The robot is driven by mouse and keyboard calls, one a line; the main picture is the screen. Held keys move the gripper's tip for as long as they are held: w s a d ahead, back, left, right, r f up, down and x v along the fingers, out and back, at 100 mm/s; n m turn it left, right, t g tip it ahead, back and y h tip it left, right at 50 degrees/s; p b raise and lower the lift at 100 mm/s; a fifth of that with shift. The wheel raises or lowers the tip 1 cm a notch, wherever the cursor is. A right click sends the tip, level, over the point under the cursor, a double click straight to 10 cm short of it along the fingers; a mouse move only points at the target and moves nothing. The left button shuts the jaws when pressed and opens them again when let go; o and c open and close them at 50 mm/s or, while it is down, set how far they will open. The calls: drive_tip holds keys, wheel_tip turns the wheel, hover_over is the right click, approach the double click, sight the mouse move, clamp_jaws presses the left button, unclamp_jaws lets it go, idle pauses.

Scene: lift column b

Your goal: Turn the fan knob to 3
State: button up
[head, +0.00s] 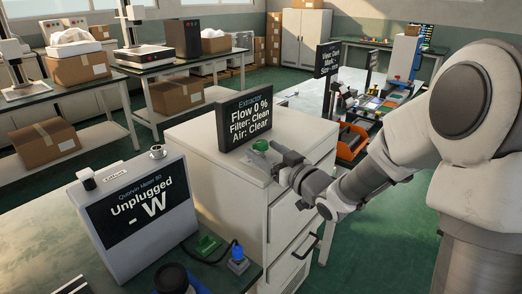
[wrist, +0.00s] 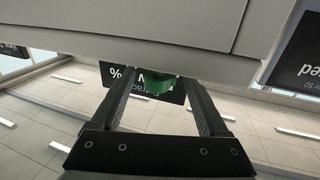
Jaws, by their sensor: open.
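A green knob (head: 260,146) stands on top of a white drawer cabinet (head: 190,148), in front of a black Extractor display (head: 245,115) reading "Flow 0 %, Filter: Clean, Air: Clear". I take this to be the fan knob; no dial numbers are legible. My gripper (head: 279,159) is at the cabinet top, just right of the knob. In the wrist view my gripper (wrist: 155,84) is open, and the green knob (wrist: 158,87) shows between its fingertips. I cannot tell whether either finger touches it. The display (wrist: 120,76) shows upside down behind it.
Another display (head: 327,60) stands behind my gripper.

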drive_tip(key=shift+x, duration=1.15)
clamp_jaws()
